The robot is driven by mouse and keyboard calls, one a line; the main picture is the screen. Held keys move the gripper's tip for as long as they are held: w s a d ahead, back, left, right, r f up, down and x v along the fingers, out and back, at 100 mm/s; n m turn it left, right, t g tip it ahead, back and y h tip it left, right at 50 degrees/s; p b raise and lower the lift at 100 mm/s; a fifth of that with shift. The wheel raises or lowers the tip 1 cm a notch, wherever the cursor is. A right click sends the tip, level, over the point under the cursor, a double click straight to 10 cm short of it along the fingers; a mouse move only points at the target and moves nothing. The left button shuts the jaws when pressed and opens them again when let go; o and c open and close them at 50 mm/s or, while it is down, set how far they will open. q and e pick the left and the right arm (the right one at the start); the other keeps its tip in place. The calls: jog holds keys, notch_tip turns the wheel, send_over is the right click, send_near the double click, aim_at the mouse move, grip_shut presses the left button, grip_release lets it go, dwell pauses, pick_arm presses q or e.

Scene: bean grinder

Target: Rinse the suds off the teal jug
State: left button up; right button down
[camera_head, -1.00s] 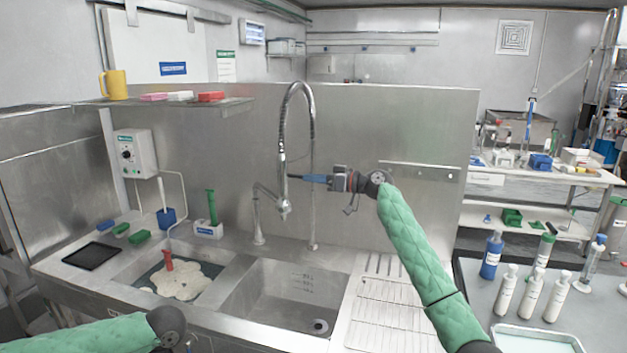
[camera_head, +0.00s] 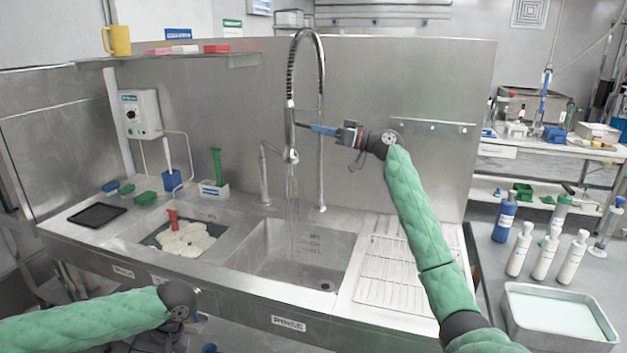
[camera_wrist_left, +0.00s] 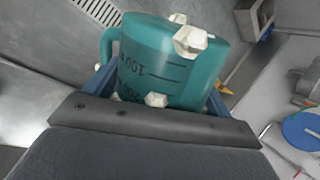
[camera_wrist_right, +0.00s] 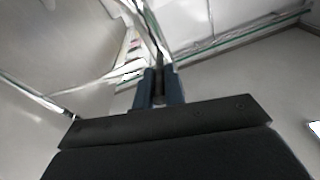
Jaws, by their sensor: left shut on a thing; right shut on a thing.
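The teal jug (camera_wrist_left: 165,65) shows in the left wrist view with white suds clumps (camera_wrist_left: 190,42) on its side and lower part. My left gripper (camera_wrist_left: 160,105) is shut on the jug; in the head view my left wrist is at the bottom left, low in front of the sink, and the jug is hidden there. My right gripper (camera_head: 312,127) is shut on the lever of the spray tap (camera_head: 291,155), and its fingers also show in the right wrist view (camera_wrist_right: 158,88). Water (camera_head: 291,195) falls from the spray head into the rinse basin (camera_head: 275,262).
The left basin holds foam (camera_head: 187,240) and a red-handled item (camera_head: 172,218). A wire drying rack (camera_head: 390,275) lies right of the rinse basin. Bottles (camera_head: 520,250) and a tray of pale liquid (camera_head: 590,342) stand at the right. The rinse basin is empty.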

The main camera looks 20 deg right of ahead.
pick_arm(q)
jog(key=shift+r, duration=0.1)
pick_arm(e)
jog(key=shift+r, duration=0.1)
jog(key=c, duration=1.5)
grip_release()
jog(key=shift+d, duration=0.1)
pick_arm(q)
jog(key=shift+f+b, duration=0.3)
jog(key=shift+f, duration=0.05)
pick_arm(e)
jog(key=shift+s+d+f, duration=0.2)
jog(key=shift+d+f, duration=0.05)
pick_arm(q)
notch_tip(320, 180, down, 4)
jog(key=b, duration=0.4)
jog(key=shift+f, duration=0.1)
jog(key=shift+f+b, duration=0.2)
jog(key=shift+b, duration=0.1)
pick_arm(e)
jog(key=shift+v, duration=5.6)
